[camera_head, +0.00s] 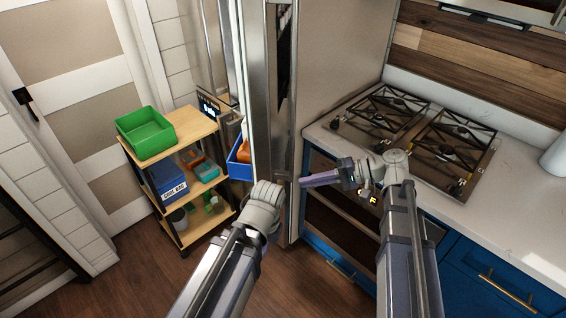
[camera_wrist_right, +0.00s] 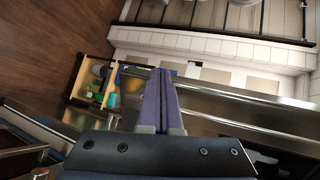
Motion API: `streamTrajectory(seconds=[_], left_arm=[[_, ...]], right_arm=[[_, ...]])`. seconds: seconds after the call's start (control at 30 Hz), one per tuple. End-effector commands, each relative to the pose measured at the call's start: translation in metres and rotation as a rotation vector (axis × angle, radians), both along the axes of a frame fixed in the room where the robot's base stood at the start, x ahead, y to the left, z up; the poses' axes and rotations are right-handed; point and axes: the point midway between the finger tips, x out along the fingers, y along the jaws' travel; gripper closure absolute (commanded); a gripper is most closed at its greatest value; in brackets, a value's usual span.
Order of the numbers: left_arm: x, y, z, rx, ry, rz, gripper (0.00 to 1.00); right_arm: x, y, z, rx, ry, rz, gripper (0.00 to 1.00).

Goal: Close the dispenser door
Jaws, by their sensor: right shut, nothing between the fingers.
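A tall steel fridge door (camera_head: 256,90) stands swung out from the fridge, seen nearly edge-on in the head view; I take it as the dispenser door. A small lit display (camera_head: 209,106) shows at its left. My right gripper (camera_head: 303,182) is shut and empty, its purple fingers pointing left close to the steel edge; contact cannot be told. In the right wrist view the shut fingers (camera_wrist_right: 160,72) point at a long steel panel (camera_wrist_right: 225,103). My left arm reaches up in front of the door's lower part, its gripper hidden beyond the wrist.
A wooden shelf cart (camera_head: 190,190) stands left of the door, with a green bin (camera_head: 146,131) on top and a blue box (camera_head: 169,181) below. A blue bin (camera_head: 238,165) with something orange shows beside the door. The counter with a gas stove (camera_head: 410,135) is at right.

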Motion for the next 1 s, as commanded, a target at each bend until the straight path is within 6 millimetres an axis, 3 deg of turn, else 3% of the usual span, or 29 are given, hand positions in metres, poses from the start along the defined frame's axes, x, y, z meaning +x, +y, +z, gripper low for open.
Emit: streamTrajectory(seconds=[0.03,0.2,0.47,0.67,1.0], left_arm=[[0.000,0.000,-0.011,0.000,0.000,0.000,1.00],[0.000,0.000,-0.021,0.000,0.000,0.000,1.00],[0.000,0.000,-0.022,0.000,0.000,0.000,1.00],[0.000,0.000,-0.022,0.000,0.000,0.000,1.00],[0.000,0.000,-0.022,0.000,0.000,0.000,1.00]], right_arm=[[0.013,-0.017,0.006,0.080,-0.016,-0.034,1.00],[0.028,-0.053,0.039,0.270,-0.069,-0.096,1.00],[0.031,-0.066,0.053,0.341,-0.094,-0.116,1.00],[0.033,-0.050,0.053,0.339,-0.092,-0.112,1.00],[0.045,0.018,0.053,0.338,-0.092,-0.110,1.00]])
